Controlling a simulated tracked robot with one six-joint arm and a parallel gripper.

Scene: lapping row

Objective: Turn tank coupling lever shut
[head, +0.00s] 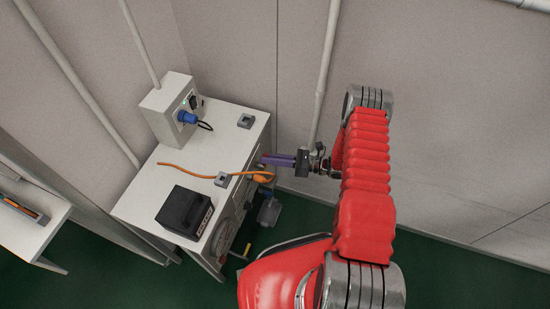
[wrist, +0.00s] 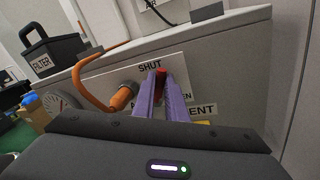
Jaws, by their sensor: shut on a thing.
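In the wrist view the red lever (wrist: 160,73) shows between the tips of my gripper (wrist: 162,84), just under the SHUT label (wrist: 150,65). The purple fingers are shut on it and hide most of it, so its exact angle is hard to tell. A second label, ending in "EN", is partly covered to the right of the fingers. The orange hose coupling (wrist: 123,97) sits left of the fingers on the same panel. In the head view my gripper (head: 266,160) reaches the right side of the white cabinet (head: 150,188); the lever is hidden there.
An orange hose (head: 185,171) runs over the cabinet top. A black filter box (head: 186,212) and a grey box with a blue plug (head: 170,108) stand on it. Walls stand close behind.

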